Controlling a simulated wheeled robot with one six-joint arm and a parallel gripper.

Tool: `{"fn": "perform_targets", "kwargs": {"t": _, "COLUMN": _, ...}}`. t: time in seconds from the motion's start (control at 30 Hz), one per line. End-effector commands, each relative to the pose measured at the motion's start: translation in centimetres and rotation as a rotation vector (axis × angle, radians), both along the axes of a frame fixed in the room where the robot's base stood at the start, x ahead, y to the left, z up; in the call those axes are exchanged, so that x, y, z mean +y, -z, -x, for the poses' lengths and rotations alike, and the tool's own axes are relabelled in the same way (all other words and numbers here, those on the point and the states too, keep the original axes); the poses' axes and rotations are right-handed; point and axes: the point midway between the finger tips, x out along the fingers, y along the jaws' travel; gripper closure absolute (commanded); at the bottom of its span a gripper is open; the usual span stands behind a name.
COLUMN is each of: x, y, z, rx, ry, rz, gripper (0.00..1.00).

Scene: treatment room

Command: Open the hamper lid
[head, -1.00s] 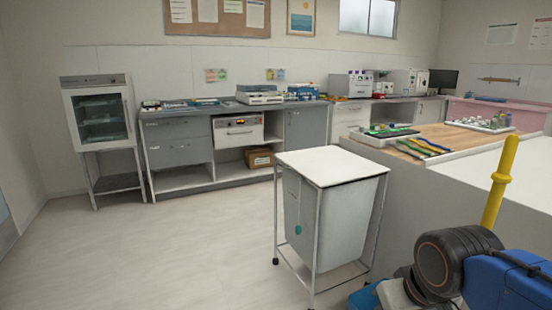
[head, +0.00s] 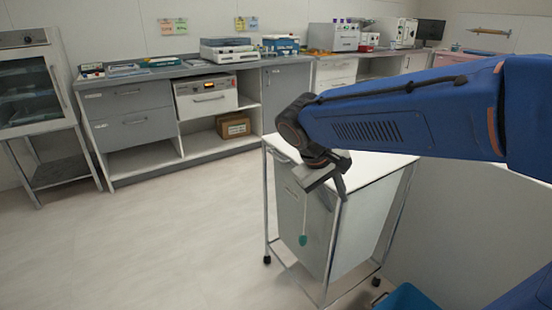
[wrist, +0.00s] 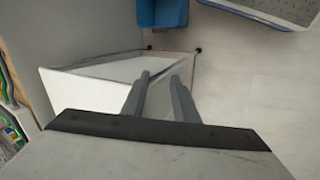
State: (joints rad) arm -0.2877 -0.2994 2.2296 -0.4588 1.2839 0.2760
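The hamper (head: 311,232) is a grey bag in a white wheeled frame, with a flat white lid (head: 378,170) that lies shut on top. A teal tag hangs on a cord at its front. My gripper (head: 338,188) points downward at the lid's near edge and hides part of it; I cannot tell whether it touches. In the wrist view my two fingers (wrist: 162,78) stand apart with nothing visibly between them. Part of the hamper (wrist: 75,95) shows beyond and left of them.
A blue bin (head: 405,299) stands on the floor right of the hamper, also in the wrist view (wrist: 163,12). A grey counter (head: 140,78) runs along the back wall, with a glass-door cabinet (head: 30,90) at left. The floor left of the hamper is clear.

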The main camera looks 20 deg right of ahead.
Motion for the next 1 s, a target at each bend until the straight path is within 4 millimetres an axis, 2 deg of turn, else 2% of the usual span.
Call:
{"fn": "perform_targets", "kwargs": {"t": 0.03, "x": 0.5, "y": -0.1, "z": -1.4, "rx": 0.016, "ry": -0.009, "rz": 0.039, "gripper": 0.73}}
{"fn": "perform_targets", "kwargs": {"t": 0.27, "x": 2.9, "y": -1.0, "z": -7.3, "rx": 0.045, "ry": -0.033, "rz": 0.233, "gripper": 0.73}}
{"fn": "perform_targets", "kwargs": {"t": 0.47, "x": 6.3, "y": -1.5, "z": -12.5, "rx": 0.036, "ry": -0.056, "rz": 0.409, "gripper": 0.73}}
{"fn": "perform_targets", "kwargs": {"t": 0.67, "x": 11.0, "y": -1.5, "z": -17.5, "rx": -0.010, "ry": -0.081, "rz": 0.585, "gripper": 0.73}}
{"fn": "perform_targets", "kwargs": {"t": 0.8, "x": 15.2, "y": -1.2, "z": -20.6, "rx": -0.061, "ry": -0.101, "rz": 0.703, "gripper": 0.73}}
{"fn": "perform_targets", "kwargs": {"t": 1.0, "x": 20.5, "y": -0.6, "z": -23.5, "rx": -0.145, "ry": -0.123, "rz": 0.832, "gripper": 0.73}}
